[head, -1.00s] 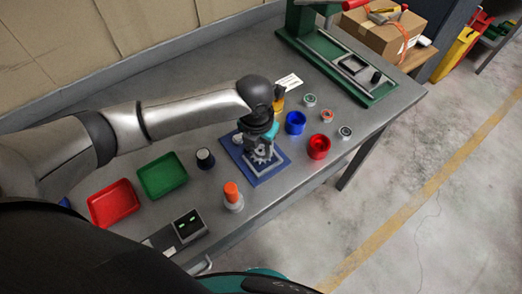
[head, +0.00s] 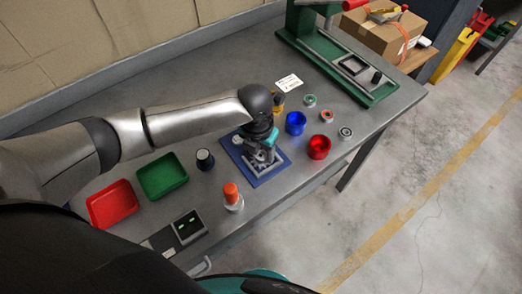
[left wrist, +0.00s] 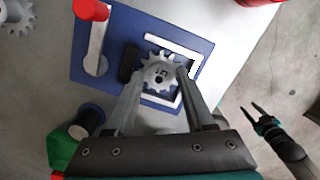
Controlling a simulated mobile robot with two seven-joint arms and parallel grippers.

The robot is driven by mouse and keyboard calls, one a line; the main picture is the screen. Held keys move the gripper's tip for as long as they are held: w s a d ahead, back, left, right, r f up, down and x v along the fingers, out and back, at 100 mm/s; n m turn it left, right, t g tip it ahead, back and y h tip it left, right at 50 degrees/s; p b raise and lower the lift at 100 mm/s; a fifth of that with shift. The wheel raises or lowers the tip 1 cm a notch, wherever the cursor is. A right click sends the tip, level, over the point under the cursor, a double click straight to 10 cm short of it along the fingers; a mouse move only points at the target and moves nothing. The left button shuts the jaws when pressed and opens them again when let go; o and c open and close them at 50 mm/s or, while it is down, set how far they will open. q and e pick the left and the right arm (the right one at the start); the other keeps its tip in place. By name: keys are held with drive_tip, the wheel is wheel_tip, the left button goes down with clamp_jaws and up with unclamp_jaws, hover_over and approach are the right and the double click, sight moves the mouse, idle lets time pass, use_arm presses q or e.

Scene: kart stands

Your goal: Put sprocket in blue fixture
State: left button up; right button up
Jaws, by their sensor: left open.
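The grey toothed sprocket (left wrist: 159,74) is over the blue fixture (left wrist: 110,19), beside its white bracket, in the left wrist view. My left gripper (left wrist: 158,72) is open, with one fingertip on each side of the sprocket. I cannot tell whether the fingers touch it or whether it is fully seated. In the head view the blue fixture (head: 262,179) lies on the bench, and my left gripper (head: 262,155) covers much of it and the sprocket. A red-handled clamp (left wrist: 95,50) stands on the fixture. My right gripper (left wrist: 262,116) shows at the right, fingers apart.
An orange-topped bottle (head: 232,196) stands in front of the fixture and a black-topped cup (head: 205,159) left of it. Green (head: 163,176) and red (head: 112,203) trays lie further left. Blue (head: 295,122) and red (head: 318,147) cups stand to the right.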

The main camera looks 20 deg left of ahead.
sight(259, 164)
use_arm(q)
wheel_tip(259, 164, up, 12)
drive_tip(key=s+p, duration=0.1)
drive_tip(key=shift+s+a+p, duration=0.15)
drive_tip(key=shift+s+p, duration=0.05)
drive_tip(key=shift+p, duration=0.15)
drive_tip(key=shift+c, duration=0.4)
idle(0.5)
